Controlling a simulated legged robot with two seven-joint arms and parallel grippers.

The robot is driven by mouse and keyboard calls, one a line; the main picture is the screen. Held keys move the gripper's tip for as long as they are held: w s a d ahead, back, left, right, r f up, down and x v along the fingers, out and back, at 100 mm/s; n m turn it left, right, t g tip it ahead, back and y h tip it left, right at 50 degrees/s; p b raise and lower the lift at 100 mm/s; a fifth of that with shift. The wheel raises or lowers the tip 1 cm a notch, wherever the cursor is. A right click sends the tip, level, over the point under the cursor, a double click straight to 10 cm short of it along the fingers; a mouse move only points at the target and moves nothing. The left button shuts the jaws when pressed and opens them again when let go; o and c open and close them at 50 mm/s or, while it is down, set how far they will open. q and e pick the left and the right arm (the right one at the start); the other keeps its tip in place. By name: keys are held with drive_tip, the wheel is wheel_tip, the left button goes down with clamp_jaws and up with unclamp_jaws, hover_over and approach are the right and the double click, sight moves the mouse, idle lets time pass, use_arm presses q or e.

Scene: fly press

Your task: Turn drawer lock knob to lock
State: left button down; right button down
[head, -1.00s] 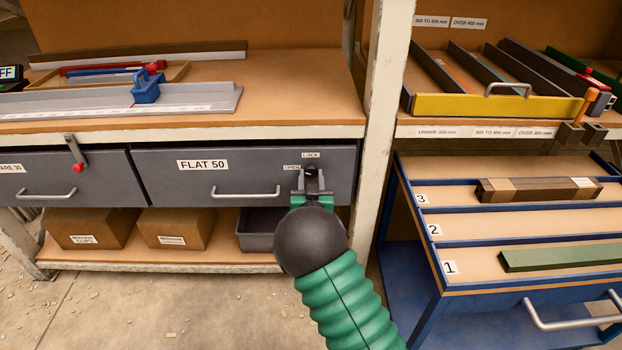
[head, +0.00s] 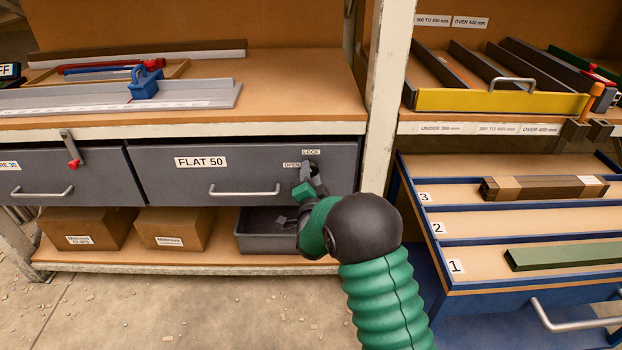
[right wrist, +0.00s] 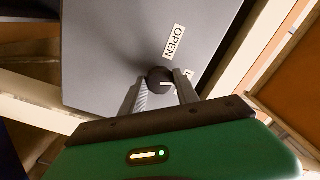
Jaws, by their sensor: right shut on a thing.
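The grey drawer (head: 240,165) labelled FLAT 50 is shut under the bench top. Its dark lock knob (head: 310,167) sits near its right end, below the LOCK label and right of the OPEN label. My right gripper (head: 309,178) is at the knob and partly hides it. In the right wrist view my right gripper (right wrist: 160,88) has its two fingers on either side of the round black knob (right wrist: 159,79), closed on it. A pale mark on the knob shows there, pointing toward the partly hidden LOCK label. My left gripper is not in view.
The drawer handle (head: 244,190) is left of my right gripper. A white post (head: 383,110) stands close to the right. A grey bin (head: 262,228) sits on the shelf below. A blue rack (head: 446,285) with numbered slots is at the right.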

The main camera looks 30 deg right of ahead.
drive_tip(key=shift+a+f+m+b, duration=0.15)
drive_tip(key=shift+m+b, duration=0.2)
drive_tip(key=shift+m, duration=0.6)
drive_tip(key=shift+f+m+b, duration=0.1)
drive_tip(key=shift+m+b, duration=0.25)
drive_tip(key=shift+m, duration=0.6)
drive_tip(key=c, duration=0.9)
unclamp_jaws()
drive_tip(key=shift+w, duration=0.1)
drive_tip(key=shift+r, duration=0.1)
drive_tip(key=p+v, duration=0.5)
drive_tip(key=v, duration=1.2)
drive_tip(key=shift+d, duration=0.25)
